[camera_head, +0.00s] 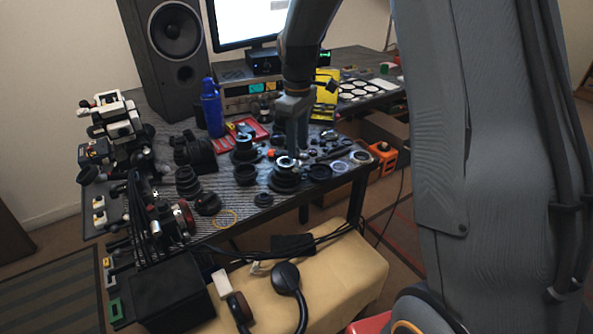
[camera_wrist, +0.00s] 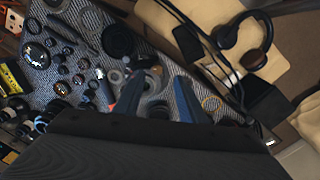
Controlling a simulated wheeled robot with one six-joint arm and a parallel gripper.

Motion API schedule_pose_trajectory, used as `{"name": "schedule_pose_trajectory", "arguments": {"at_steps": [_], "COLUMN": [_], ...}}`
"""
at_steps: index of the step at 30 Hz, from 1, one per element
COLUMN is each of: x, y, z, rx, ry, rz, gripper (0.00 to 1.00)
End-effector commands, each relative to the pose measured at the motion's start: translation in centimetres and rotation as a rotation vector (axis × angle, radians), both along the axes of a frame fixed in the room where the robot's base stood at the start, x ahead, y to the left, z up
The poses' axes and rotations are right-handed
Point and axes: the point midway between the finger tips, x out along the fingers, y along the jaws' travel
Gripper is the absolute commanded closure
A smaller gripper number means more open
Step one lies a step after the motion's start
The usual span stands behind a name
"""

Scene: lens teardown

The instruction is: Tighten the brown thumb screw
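I cannot make out the brown thumb screw in either view; it may be too small or hidden behind my arm. Several black lens parts lie on the striped table. One lens assembly (camera_head: 285,178) stands near the table's front edge, just below my gripper (camera_head: 291,152). In the wrist view my gripper (camera_wrist: 158,78) shows two blue-grey fingers spread apart. Pale and grey ring-like parts (camera_wrist: 147,84) show between and beyond them. I see nothing held.
A blue bottle (camera_head: 211,107), red tray (camera_head: 258,128) and black speaker (camera_head: 171,50) stand farther back. A white-and-black device (camera_head: 115,122) is at left. Headphones (camera_head: 287,280) and cables lie on the tan bench (camera_head: 350,272). An orange device (camera_head: 382,157) sits right of the table.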

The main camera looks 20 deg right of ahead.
Motion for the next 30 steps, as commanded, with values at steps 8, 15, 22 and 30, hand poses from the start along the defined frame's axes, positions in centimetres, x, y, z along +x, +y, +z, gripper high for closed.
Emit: {"name": "schedule_pose_trajectory", "arguments": {"at_steps": [8,15,22,30], "x": [0.7,0.7,0.7,0.7], "y": [0.0,0.0,0.0,0.0], "z": [-2.7,-6.3,-7.9,-8.0], "rx": [0.000,0.000,0.000,0.000], "ry": [0.008,0.007,0.004,0.004], "rz": [0.032,0.030,0.029,0.029], "gripper": [0.63,0.63,0.63,0.65]}}
